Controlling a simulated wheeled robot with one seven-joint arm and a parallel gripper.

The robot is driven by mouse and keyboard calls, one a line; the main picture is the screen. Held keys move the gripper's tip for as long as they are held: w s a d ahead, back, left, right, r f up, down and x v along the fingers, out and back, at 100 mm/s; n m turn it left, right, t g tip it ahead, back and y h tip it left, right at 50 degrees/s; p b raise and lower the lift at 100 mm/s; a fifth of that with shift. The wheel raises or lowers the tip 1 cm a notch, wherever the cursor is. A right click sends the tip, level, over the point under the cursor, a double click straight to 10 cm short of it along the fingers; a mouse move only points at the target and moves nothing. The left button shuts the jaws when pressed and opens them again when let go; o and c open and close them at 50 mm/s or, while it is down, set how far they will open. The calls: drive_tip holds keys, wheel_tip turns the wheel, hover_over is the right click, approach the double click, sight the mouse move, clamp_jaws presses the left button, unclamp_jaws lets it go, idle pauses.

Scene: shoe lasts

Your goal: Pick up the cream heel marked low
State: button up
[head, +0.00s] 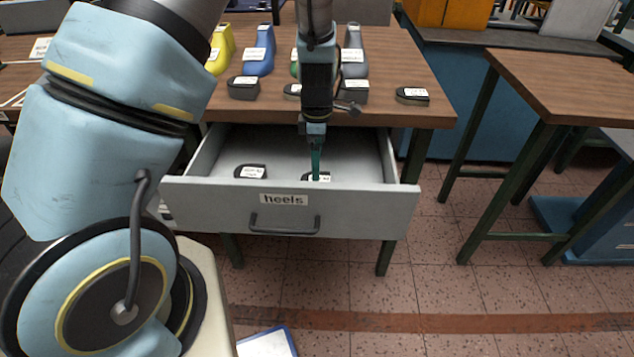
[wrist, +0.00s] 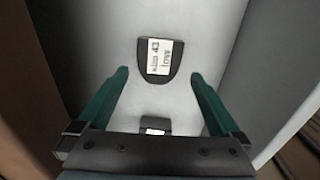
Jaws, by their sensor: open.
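The open drawer marked "heels" (head: 370,200) holds two small heels, both dark with white labels. I see no heel that looks cream. One heel (head: 250,171) lies at the left of the drawer. The other heel (head: 312,178) is partly hidden behind my gripper (head: 316,178). In the wrist view, a dark heel (wrist: 174,77) lies flat between the open teal fingers of my gripper (wrist: 160,74); its small label seems to read 43 and low. Another heel (wrist: 156,120) shows only partly above the gripper body. Whether the fingers touch anything is unclear.
On the wooden table (head: 400,65) stand yellow (head: 220,50), blue (head: 258,52) and grey lasts (head: 354,55), with several dark labelled heels (head: 412,95) along the front. The drawer walls (head: 402,165) rise around the gripper. Another table (head: 570,85) stands at right.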

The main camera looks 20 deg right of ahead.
drive_tip(key=shift+w+f+p, duration=0.1)
drive_tip(key=shift+f+p, duration=0.65)
drive_tip(key=shift+f, duration=2.15)
drive_tip(key=c, duration=1.1)
